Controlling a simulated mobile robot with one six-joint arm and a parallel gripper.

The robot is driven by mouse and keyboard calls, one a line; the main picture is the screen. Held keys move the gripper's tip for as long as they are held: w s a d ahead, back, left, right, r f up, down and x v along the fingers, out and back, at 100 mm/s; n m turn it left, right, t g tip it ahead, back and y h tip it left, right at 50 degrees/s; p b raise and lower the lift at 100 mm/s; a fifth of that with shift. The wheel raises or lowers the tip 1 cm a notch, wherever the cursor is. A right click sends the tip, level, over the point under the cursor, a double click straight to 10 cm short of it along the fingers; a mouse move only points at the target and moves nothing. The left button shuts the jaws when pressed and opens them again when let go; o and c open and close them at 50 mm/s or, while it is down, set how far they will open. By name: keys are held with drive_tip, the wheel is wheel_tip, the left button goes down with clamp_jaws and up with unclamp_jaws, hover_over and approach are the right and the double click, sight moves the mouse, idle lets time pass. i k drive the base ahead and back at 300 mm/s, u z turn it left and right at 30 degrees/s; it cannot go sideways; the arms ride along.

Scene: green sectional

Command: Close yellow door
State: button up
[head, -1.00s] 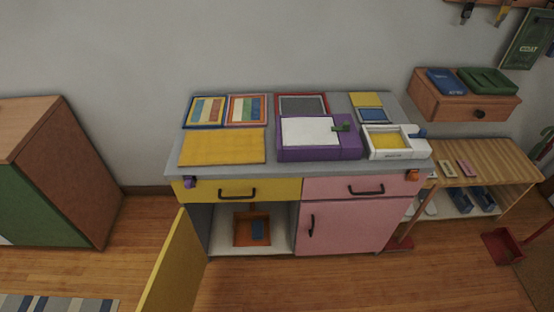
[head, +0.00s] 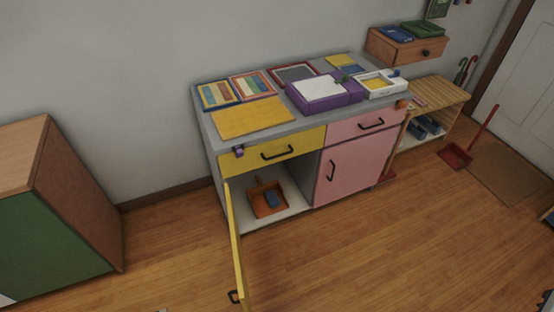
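The yellow door (head: 235,245) stands wide open at the left side of the cabinet (head: 262,228), seen nearly edge-on and swung out toward me. Its dark handle (head: 233,296) shows near the bottom of the picture. The compartment behind it is open, with an orange dustpan (head: 265,198) and a blue item inside. A yellow drawer (head: 270,152) above it is shut. I do not see my gripper in the head view.
A pink door (head: 350,165) on the right is shut. A green and brown cabinet (head: 75,205) stands at the left. Wooden floor is clear in front. A red long-handled dustpan (head: 457,155) and a bench (head: 440,100) are at the right.

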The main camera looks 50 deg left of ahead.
sight(242, 290)
drive_tip(key=k, duration=0.9)
drive_tip(key=u, duration=2)
drive_tip(key=i, duration=0.5)
drive_tip(key=z, duration=1.05)
drive_tip(key=k, duration=0.55)
drive_tip(key=u, duration=0.3)
drive_tip(key=i, duration=0.2)
drive_tip(key=u, duration=0.05)
